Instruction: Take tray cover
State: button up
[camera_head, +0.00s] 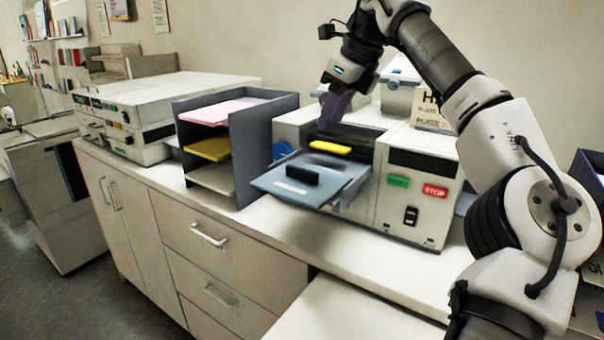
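A flat blue-grey panel (330,189), which looks like the tray cover, juts out of the front of a white machine and has a black handle block (290,174) on top. I cannot tell whether it is a loose cover or part of the tray. A yellow bar (330,147) lies behind it at the machine's dark opening. My gripper (331,122) points down just above and behind the yellow bar, over the opening. Its dark purple fingers look close together, but the gap between them is not clear. I see nothing held in them.
The machine's front (416,208) has a green button and a red STOP button right of the panel. A grey shelf unit (254,150) with pink and yellow sheets stands close on the left. A sign (432,108) stands behind. The counter front edge is clear.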

send_over(307, 170)
jog(key=s+d, duration=0.2)
notch_tip(307, 170, down, 7)
jog(key=shift+d+f+p, duration=0.15)
jog(key=shift+p, duration=0.2)
jog(key=shift+w+p+x, duration=0.1)
jog(key=shift+p+x, duration=0.5)
jog(key=shift+x, duration=0.75)
jog(key=shift+w+p+x, duration=0.15)
jog(key=shift+p+x, duration=0.45)
jog(key=shift+x, duration=0.75)
jog(key=shift+c, duration=0.2)
grip_shut()
